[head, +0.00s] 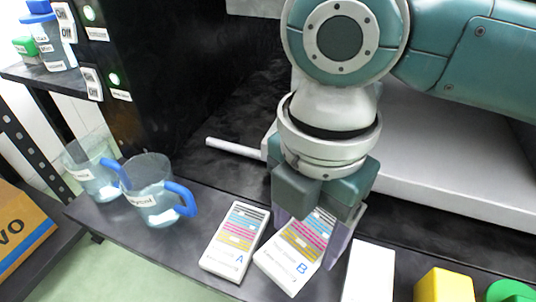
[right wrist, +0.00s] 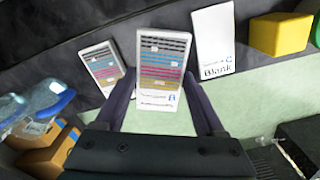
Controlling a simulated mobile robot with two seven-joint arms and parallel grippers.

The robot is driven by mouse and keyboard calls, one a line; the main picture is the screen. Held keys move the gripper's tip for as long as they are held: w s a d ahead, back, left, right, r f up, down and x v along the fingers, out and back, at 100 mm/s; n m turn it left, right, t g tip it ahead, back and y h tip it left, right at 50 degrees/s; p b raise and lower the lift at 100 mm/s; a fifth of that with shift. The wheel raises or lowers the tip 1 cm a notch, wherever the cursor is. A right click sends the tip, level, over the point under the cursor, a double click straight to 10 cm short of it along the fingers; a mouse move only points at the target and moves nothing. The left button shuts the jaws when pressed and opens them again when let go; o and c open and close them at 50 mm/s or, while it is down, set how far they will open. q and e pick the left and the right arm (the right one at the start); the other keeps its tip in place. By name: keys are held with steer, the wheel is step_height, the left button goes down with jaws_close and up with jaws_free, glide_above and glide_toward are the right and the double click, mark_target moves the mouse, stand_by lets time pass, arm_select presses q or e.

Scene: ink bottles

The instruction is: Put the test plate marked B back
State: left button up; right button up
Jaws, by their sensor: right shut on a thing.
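The test plate marked B (head: 285,266) is white with rows of coloured bars. My right gripper (head: 316,238) is shut on it, with a finger along each side edge. In the right wrist view plate B (right wrist: 163,72) stands between the two fingers of my right gripper (right wrist: 163,95). In the head view it is turned slightly and lies close to the dark shelf top; I cannot tell whether it touches it. The similar plate marked A (head: 235,240) lies just left of it and also shows in the right wrist view (right wrist: 101,66). My left gripper is not in view.
A white plate marked Blank (head: 370,272) lies right of plate B. A yellow block (head: 443,287) and a green object (head: 510,291) are further right. Two clear jugs with blue handles (head: 152,190) stand at the left. The dark shelf's front edge is close.

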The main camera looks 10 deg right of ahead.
mark_target(301, 252)
step_height(301, 252, down, 6)
steer(key=b, duration=0.2)
steer(key=shift+r+b, duration=0.25)
steer(key=shift+b, duration=0.05)
steer(key=shift+r, duration=0.15)
steer(key=shift+w, duration=0.1)
steer(key=shift+f, duration=0.2)
steer(key=o, duration=1.6)
steer(key=shift+c, duration=0.2)
steer(key=shift+r, duration=0.1)
